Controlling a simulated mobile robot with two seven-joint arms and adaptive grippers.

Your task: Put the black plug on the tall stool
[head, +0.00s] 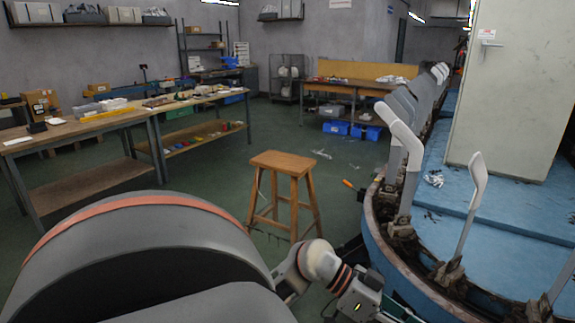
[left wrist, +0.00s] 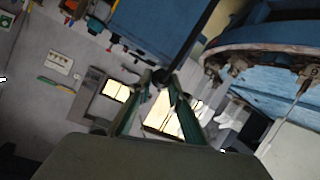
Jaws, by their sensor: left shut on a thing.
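The tall wooden stool (head: 286,164) stands on the green floor in the middle of the head view, its square seat bare. My left arm reaches in at the bottom of the head view, in front of the stool and to its right; its fingers run toward the bottom edge. In the left wrist view my left gripper (left wrist: 160,78) has its two green fingers close together at the tips, shut on a small dark thing (left wrist: 159,75). It is probably the black plug, but it is too small and dark to be sure. My right gripper is not in view.
A blue round platform (head: 500,215) with a worn rim and upright pale levers stands to the right, close to my left arm. Workbenches (head: 90,125) line the left, and another bench (head: 355,88) stands at the back. Floor around the stool is mostly clear.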

